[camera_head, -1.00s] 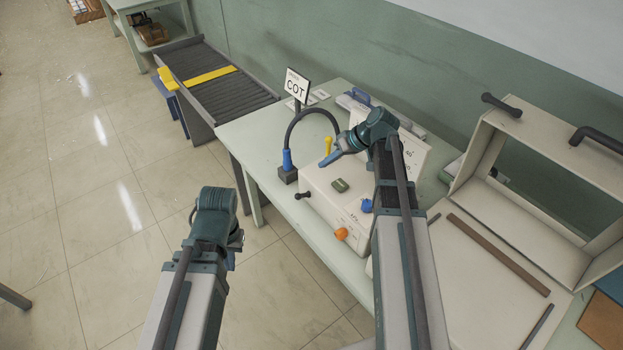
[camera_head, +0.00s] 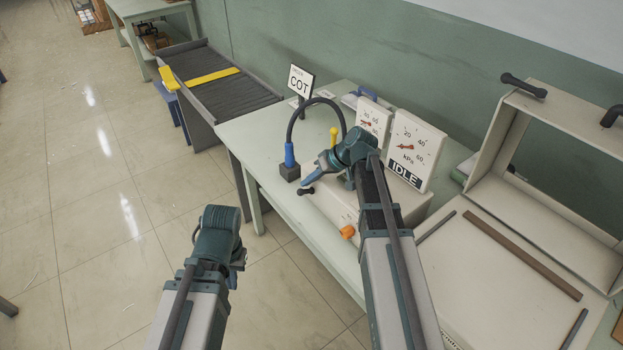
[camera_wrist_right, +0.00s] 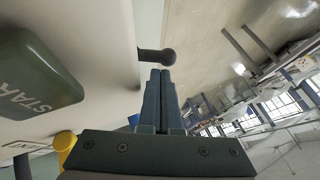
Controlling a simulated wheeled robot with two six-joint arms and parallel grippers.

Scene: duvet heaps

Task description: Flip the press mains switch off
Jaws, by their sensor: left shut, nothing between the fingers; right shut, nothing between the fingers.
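The press is a cream box (camera_head: 333,202) on the table, with gauge panels and an IDLE plate (camera_head: 404,175) behind it. A black ball-ended lever (camera_head: 306,191) sticks out from its left end. The lever also shows in the right wrist view (camera_wrist_right: 158,56). My right gripper (camera_head: 308,179) is shut and empty, its tips right at the lever; I cannot tell whether they touch. In the right wrist view its fingers (camera_wrist_right: 161,74) point at the lever. My left gripper (camera_head: 235,262) is low over the floor, shut, its fingers mostly hidden. No label marks the mains switch.
A green START button (camera_wrist_right: 36,76) and a yellow knob (camera_wrist_right: 65,143) lie beside my right fingers. An orange knob (camera_head: 348,231) is on the box front. A black hose (camera_head: 314,101) and COT sign (camera_head: 300,82) stand behind. Floor at left is clear.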

